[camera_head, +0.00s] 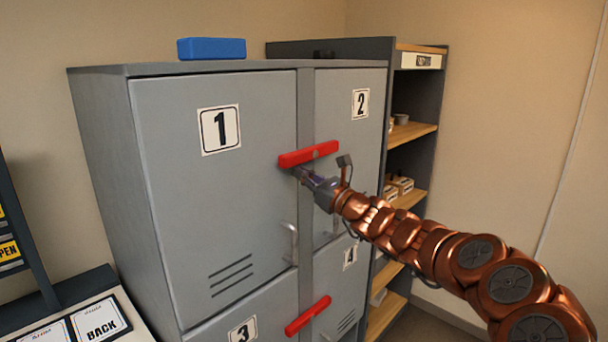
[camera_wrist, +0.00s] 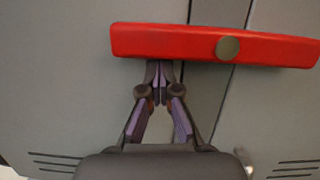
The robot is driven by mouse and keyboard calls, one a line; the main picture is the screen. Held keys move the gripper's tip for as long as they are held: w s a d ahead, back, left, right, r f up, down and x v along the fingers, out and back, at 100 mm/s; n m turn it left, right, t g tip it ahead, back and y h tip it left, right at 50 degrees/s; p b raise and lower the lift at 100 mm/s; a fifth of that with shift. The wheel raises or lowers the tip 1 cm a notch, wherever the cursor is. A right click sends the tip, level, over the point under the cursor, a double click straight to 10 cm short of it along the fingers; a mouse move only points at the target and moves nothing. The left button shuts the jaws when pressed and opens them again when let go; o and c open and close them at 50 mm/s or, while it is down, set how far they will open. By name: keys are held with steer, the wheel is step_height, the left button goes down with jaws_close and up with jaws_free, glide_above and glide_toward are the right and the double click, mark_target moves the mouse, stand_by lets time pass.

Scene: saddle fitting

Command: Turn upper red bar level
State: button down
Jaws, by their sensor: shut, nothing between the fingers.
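The upper red bar (camera_head: 309,154) lies across the seam between doors 1 and 2 of the grey locker. Allowing for perspective, it looks about level. In the wrist view the bar (camera_wrist: 180,43) spans the top, its right end slightly lower in the picture, with a round pivot (camera_wrist: 228,48) near its middle. My gripper (camera_head: 294,170) is shut and empty, just under the bar's left half. In the wrist view its fingertips (camera_wrist: 159,66) are at the bar's lower edge, left of the pivot. I cannot tell whether they touch it.
A lower red bar (camera_head: 308,316) crosses the seam between doors 3 and 4. Door handles (camera_head: 291,243) stick out below my gripper. A blue block (camera_head: 211,48) lies on the locker top. A shelf unit (camera_head: 415,131) stands behind at right. A panel with a BACK label (camera_head: 100,320) is at lower left.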

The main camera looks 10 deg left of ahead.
mark_target(290, 184)
step_height(290, 184, down, 5)
steer(key=b, duration=0.3)
steer(key=b+v, duration=0.2)
steer(key=v, duration=0.7)
steer(key=shift+s+d+r+b, duration=0.3)
steer(key=shift+s+d+r, duration=0.05)
